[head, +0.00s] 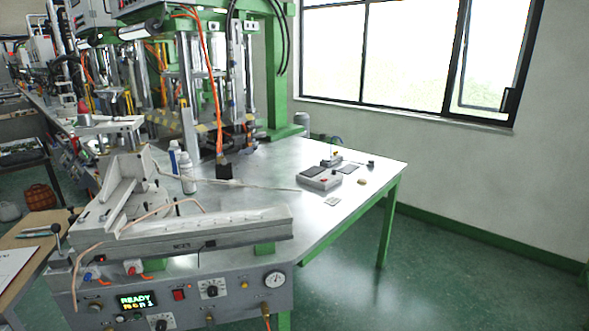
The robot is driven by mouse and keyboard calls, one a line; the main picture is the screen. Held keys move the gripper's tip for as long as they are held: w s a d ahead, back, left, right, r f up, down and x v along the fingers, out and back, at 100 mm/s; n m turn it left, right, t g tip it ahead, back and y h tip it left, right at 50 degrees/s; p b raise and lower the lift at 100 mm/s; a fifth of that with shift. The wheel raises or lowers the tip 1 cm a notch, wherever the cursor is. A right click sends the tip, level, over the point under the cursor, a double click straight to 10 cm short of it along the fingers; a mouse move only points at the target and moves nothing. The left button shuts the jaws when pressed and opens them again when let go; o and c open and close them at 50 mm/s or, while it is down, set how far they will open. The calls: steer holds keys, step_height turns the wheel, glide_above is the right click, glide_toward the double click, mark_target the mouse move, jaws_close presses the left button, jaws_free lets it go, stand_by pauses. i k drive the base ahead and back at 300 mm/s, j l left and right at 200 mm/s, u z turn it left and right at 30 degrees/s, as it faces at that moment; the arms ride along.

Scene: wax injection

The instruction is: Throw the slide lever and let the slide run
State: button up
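A lever with a dark ball knob (56,229) stands roughly upright at the left end of the machine in the head view, above the front panel. It looks like the slide lever. A long pale slide rail (215,229) runs along the machine's front edge, with a white angled block (127,181) behind it on the left. The small display (137,300) on the panel reads READY in green, with a partly legible line below. My gripper is not in view.
The grey front panel (235,294) carries a red switch, knobs and a gauge (275,280). A thin hose loops over the slide. White bottles (187,174) stand behind it. A metal table (330,212) with small boxes extends right. Open green floor lies at right.

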mark_target(55, 227)
steer(key=u, duration=1.35)
steer(key=i+l+u, duration=0.3)
steer(key=i+l, duration=0.8)
steer(key=l, duration=0.1)
